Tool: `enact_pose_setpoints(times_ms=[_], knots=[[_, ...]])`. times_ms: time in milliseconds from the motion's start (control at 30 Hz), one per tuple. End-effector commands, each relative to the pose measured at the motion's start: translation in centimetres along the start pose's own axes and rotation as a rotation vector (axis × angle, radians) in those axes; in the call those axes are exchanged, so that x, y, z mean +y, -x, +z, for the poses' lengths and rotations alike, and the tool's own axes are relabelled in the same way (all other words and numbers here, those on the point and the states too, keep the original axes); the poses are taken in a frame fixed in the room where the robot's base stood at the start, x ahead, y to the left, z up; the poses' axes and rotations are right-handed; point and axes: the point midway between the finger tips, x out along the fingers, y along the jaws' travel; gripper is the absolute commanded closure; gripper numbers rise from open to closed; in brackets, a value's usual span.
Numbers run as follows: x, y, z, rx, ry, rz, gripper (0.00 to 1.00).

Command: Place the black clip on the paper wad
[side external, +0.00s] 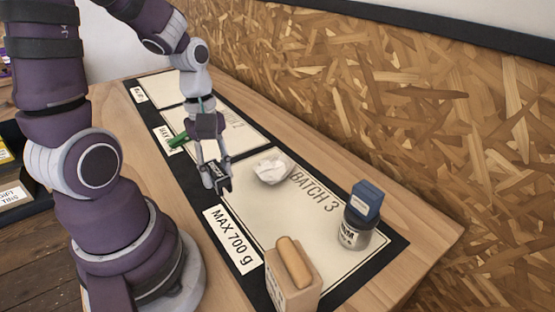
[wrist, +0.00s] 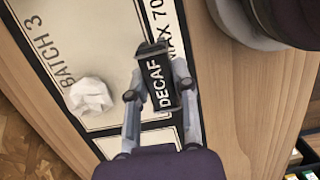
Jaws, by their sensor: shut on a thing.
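My gripper (side external: 217,180) is shut on the black clip (side external: 219,171), which it holds above the work mat's left edge near the "MAX 700 g" label. In the wrist view the clip (wrist: 160,82) shows white "DECAF" lettering and sits between the two fingers (wrist: 158,84). The paper wad (side external: 272,168) is a crumpled white ball on the cream "BATCH 3" panel, to the right of my gripper. In the wrist view the wad (wrist: 90,96) lies to the left of the clip, apart from it.
On the batch panel (side external: 275,215), a dark jar (side external: 353,232) has a blue block (side external: 367,201) on top. A tan box (side external: 291,283) with a rounded tan piece (side external: 293,262) stands at the front. A green item (side external: 178,141) lies behind my gripper. An OSB wall (side external: 400,110) borders the table.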

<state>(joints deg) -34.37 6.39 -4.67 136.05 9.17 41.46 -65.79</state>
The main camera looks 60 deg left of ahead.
Motion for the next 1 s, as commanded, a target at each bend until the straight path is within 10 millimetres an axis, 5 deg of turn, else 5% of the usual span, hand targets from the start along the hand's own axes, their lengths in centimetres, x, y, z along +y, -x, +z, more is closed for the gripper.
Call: enact_pose_setpoints(times_ms=[533,733,1000], knots=[[12.9,-0.9,-4.2,-0.003,0.007,0.0,0.92],[14.7,-1.1,-4.8,-0.002,0.008,-0.001,0.92],[14.8,-4.4,-5.3,-0.001,0.006,0.0,0.92]])
